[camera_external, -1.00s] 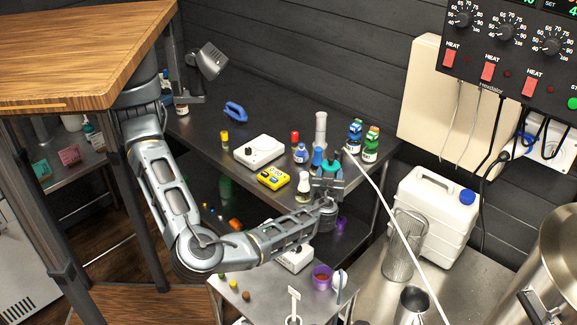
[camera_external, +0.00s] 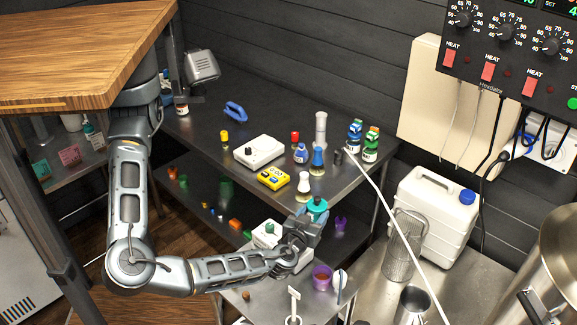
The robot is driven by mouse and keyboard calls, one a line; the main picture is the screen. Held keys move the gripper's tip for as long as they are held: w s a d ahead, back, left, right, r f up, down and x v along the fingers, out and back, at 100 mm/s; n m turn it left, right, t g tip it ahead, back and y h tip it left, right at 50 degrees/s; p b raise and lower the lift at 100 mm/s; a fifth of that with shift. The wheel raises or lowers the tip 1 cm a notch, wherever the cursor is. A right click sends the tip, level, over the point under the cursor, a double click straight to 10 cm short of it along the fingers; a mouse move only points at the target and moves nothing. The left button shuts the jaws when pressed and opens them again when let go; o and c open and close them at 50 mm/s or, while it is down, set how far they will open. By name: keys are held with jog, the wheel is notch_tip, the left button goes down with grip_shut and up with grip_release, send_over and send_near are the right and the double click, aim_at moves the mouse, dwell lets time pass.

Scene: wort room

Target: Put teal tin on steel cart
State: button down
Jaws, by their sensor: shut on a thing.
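My gripper (camera_external: 314,218) is shut on the teal tin (camera_external: 317,205). It holds the tin in front of the dark worktable's front edge, a little beyond and above the back of the steel cart. The tin's lower part is hidden by the fingers. The steel cart (camera_external: 268,308) stands at the bottom of the view, cut off by the picture's lower edge. My forearm and wrist cover its back left part.
The worktable (camera_external: 215,150) holds a white scale (camera_external: 259,152), a yellow meter (camera_external: 273,179) and several bottles. A metal basket (camera_external: 403,245) stands right of the cart.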

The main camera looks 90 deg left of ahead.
jog(key=s+d+f+m+t+h, duration=0.2)
jog(key=s+d+f+m+t, duration=0.15)
jog(key=s+d, duration=0.4)
jog(key=m+t+h, duration=0.2)
jog(key=h, duration=0.2)
send_over(266, 293)
notch_tip(266, 293, down, 7)
jog(key=shift+f, duration=2.05)
jog(key=shift+c, duration=2)
grip_release()
jog(key=shift+f, duration=0.15)
